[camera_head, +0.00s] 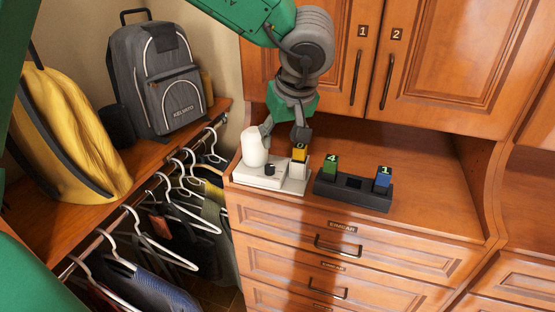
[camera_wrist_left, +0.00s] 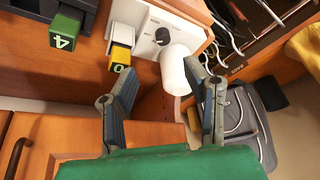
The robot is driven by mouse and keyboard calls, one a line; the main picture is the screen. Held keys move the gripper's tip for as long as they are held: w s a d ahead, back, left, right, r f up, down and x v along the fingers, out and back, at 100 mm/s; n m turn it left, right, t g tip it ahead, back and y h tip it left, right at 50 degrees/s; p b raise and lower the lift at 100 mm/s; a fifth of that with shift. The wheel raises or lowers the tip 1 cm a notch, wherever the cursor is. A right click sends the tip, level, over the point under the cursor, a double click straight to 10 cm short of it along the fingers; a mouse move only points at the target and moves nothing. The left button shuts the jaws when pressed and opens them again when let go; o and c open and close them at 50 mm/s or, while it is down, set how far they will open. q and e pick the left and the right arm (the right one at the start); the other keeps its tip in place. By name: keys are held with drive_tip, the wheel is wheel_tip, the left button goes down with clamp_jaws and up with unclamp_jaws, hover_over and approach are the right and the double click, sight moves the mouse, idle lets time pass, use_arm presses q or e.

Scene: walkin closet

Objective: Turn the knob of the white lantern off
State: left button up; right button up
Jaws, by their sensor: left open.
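The white lantern is a flat white base (camera_head: 248,177) with a rounded white cylinder (camera_head: 254,147) and a small black knob (camera_head: 270,169) on top of the base. It stands at the left end of the wooden dresser top. In the left wrist view the knob (camera_wrist_left: 163,36) shows clear of the fingers, beside the cylinder (camera_wrist_left: 176,72). My left gripper (camera_head: 284,135) is open and above the lantern, pointing down. In the left wrist view its fingertips (camera_wrist_left: 161,68) are apart, with the cylinder near the right-hand finger; contact cannot be told. My right gripper is not in view.
A yellow block marked 0 (camera_head: 299,153) sits on a white piece at the base's right. A black holder (camera_head: 351,198) carries a green block marked 4 (camera_head: 330,165) and a blue block (camera_head: 383,178). Cabinet doors (camera_head: 400,70) rise behind; hangers (camera_head: 165,215) hang left. The dresser top's right is free.

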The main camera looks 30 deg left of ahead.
use_arm(q)
hover_over(272, 167)
drive_tip(key=s, duration=0.2)
drive_tip(key=f, duration=0.6)
drive_tip(key=shift+w+f, duration=0.1)
drive_tip(key=shift+w, duration=0.15)
drive_tip(key=f, duration=0.2)
drive_tip(key=w+f, duration=0.1)
drive_tip(key=shift+w+a+f, duration=0.1)
drive_tip(key=shift+f, duration=0.25)
drive_tip(key=shift+d+f, duration=0.35)
drive_tip(key=shift+d, duration=0.05)
drive_tip(key=shift+f, duration=0.15)
drive_tip(key=shift+w+a+f, duration=0.1)
drive_tip(key=shift+a+f, duration=0.05)
drive_tip(key=shift+a, duration=0.35)
drive_tip(key=shift+c, duration=0.5)
drive_tip(key=shift+a, duration=0.3)
drive_tip(key=c, duration=0.6)
drive_tip(key=shift+a+f, duration=0.1)
drive_tip(key=shift+a, duration=0.1)
clamp_jaws()
drive_tip(key=shift+d, duration=0.8)
drive_tip(key=shift+n, duration=0.4)
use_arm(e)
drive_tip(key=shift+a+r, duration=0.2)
